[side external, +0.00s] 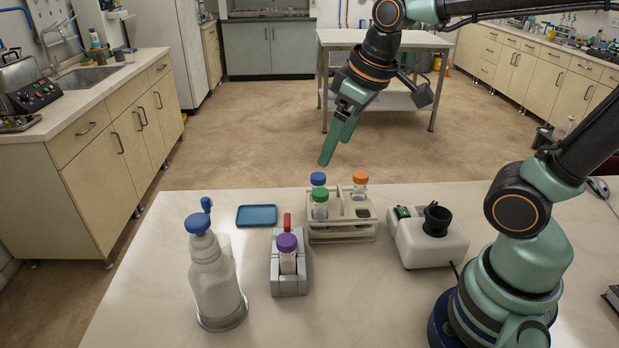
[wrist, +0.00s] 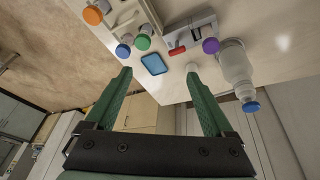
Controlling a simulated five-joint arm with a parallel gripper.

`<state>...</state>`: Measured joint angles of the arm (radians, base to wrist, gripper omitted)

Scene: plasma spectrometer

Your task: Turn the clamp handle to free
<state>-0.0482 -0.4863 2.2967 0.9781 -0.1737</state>
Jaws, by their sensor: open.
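The clamp (side external: 289,281) is a grey block on the table, left of centre in the side view. Its red handle (side external: 287,220) stands up at the block's far end. A purple-capped tube (side external: 287,258) is upright in the clamp. In the wrist view the red handle (wrist: 177,50) lies beside the grey block (wrist: 192,31), beyond the right fingertip. My gripper (side external: 334,148) is high above the table's far edge, behind the tube rack. In the wrist view my gripper (wrist: 159,75) has its two green fingers wide apart with nothing between them, clear of the handle.
A tube rack (side external: 340,237) with blue, green and orange caps stands right of the clamp. A white bottle (side external: 214,282) with a blue top stands left of it. A blue tray (side external: 257,215) lies behind, and a white device (side external: 430,245) sits farther right.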

